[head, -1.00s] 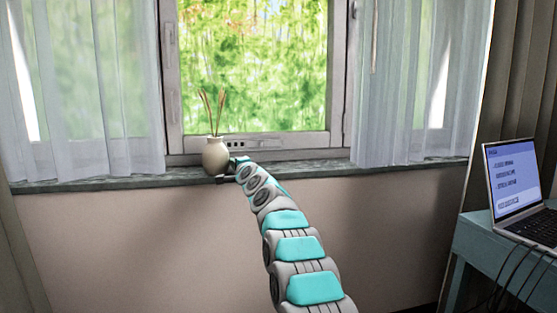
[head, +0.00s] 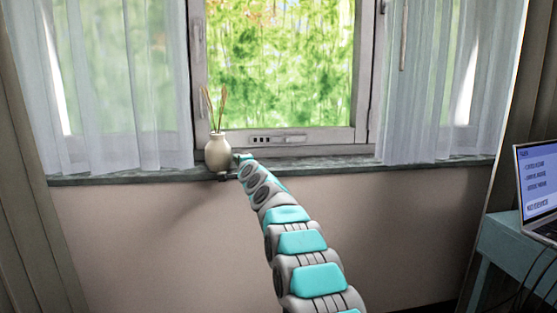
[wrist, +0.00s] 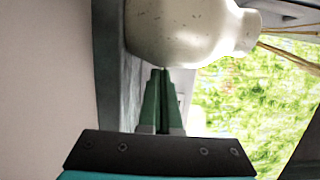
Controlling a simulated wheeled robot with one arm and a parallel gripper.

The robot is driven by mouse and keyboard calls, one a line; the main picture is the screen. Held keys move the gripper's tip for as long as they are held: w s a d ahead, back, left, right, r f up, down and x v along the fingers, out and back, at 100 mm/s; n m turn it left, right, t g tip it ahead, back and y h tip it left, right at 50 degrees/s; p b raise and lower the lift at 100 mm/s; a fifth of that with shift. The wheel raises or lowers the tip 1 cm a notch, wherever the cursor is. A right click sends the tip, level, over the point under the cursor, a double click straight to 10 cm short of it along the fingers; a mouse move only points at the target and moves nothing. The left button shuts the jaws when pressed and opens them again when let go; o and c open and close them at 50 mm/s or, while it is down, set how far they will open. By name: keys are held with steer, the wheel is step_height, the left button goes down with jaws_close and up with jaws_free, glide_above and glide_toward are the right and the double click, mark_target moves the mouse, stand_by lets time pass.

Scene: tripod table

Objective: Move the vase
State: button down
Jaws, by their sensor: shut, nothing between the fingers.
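The vase (head: 218,153) is cream-coloured and round-bellied, with a few dry stalks (head: 214,107) in its neck. It stands upright on the window sill (head: 130,177), left of the window's middle. In the wrist view the vase (wrist: 185,28) appears turned on its side at the top, its neck to the right. My gripper (wrist: 162,72) is shut and empty, its fingertips pointing at the vase's belly, very close to it. I cannot tell whether they touch. In the head view my gripper (head: 230,176) is small, at the vase's lower right.
Sheer curtains (head: 120,90) hang at both sides of the window (head: 280,65). A laptop (head: 537,180) with cables stands on a blue table (head: 505,250) at the right. The sill right of my arm looks clear.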

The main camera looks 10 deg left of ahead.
steer(key=d, duration=0.1)
steer(key=d+b, duration=0.2)
steer(key=shift+w+d+f, duration=0.3)
steer(key=shift+w+d, duration=0.05)
steer(key=shift+s+d+r+b, duration=0.1)
steer(key=shift+s+b, duration=0.2)
steer(key=shift+b, duration=0.2)
steer(key=shift+s+d+b, duration=0.3)
steer(key=shift+s+b, duration=0.35)
steer(key=shift+b, duration=0.2)
steer(key=s+d+f+n+g+h, duration=0.3)
steer(key=s+d+f, duration=0.6)
steer(key=s, duration=1.4)
steer(key=s+d+f+n+g+h+p, duration=0.1)
steer(key=s+d+f+n+g+h, duration=0.2)
steer(key=s+d, duration=1.3)
steer(key=s+d+f+n+g+h+p, duration=0.1)
steer(key=s+d+f+n+g+h, duration=0.2)
steer(key=s, duration=2.8)
steer(key=d+f+n+g, duration=0.3)
steer(key=d+f+g, duration=0.5)
steer(key=f, duration=0.4)
steer(key=shift+d+f, duration=0.15)
steer(key=shift+d, duration=0.6)
